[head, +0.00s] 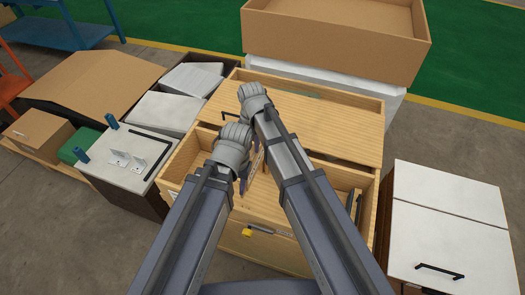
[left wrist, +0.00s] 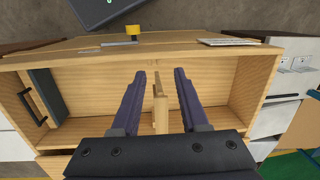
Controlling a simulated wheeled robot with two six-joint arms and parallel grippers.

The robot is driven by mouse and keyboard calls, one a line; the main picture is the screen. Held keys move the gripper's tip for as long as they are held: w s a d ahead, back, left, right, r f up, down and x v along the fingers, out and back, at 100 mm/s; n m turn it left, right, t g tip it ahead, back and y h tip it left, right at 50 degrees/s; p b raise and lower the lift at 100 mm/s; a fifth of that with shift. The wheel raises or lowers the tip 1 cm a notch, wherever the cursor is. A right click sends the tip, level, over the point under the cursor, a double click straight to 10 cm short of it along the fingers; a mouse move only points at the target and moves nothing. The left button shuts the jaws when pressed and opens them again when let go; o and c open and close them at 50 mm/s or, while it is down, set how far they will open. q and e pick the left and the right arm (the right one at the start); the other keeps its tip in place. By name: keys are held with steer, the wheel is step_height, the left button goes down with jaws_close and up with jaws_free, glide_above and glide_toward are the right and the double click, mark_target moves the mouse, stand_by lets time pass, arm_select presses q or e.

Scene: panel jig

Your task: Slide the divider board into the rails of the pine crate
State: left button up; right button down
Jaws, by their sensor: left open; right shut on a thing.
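The pine crate (head: 274,254) stands open at the middle of the head view; its front wall (left wrist: 200,62) spans the upper left wrist view. A thin pine board, likely the divider board (left wrist: 160,104), stands edge-on inside the crate. My left gripper (head: 243,180) is open, its fingers (left wrist: 162,98) on either side of that board with gaps visible. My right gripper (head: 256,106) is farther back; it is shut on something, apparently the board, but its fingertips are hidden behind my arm. The rails cannot be made out clearly.
A wide pine panel (head: 325,125) covers the crate's rear part. A dark piece with a handle (left wrist: 42,100) is at one end inside. A white cabinet (head: 450,215) stands right; an open cardboard box (head: 335,40) is behind.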

steer(key=shift+s+f, duration=0.3)
steer(key=shift+f, duration=0.25)
arm_select(q)
steer(key=shift+f, duration=0.4)
arm_select(e)
steer(key=shift+r, duration=0.15)
arm_select(q)
steer(key=b, duration=0.6)
glide_above(238, 209)
steer(key=s, duration=0.1)
step_height(238, 209, down, 6)
steer(key=shift+d+r, duration=0.1)
arm_select(e)
step_height(238, 209, down, 6)
steer(key=shift+r, duration=0.1)
arm_select(q)
steer(key=shift+f+b, duration=3.9)
steer(key=shift+f, duration=0.05)
arm_select(e)
steer(key=shift+f, duration=3.95)
arm_select(q)
steer(key=shift+s+f+b, duration=0.15)
steer(key=shift+f+b, duration=0.1)
steer(key=shift+b, duration=0.1)
arm_select(e)
steer(key=shift+s+f, duration=0.1)
steer(key=shift+f, duration=0.1)
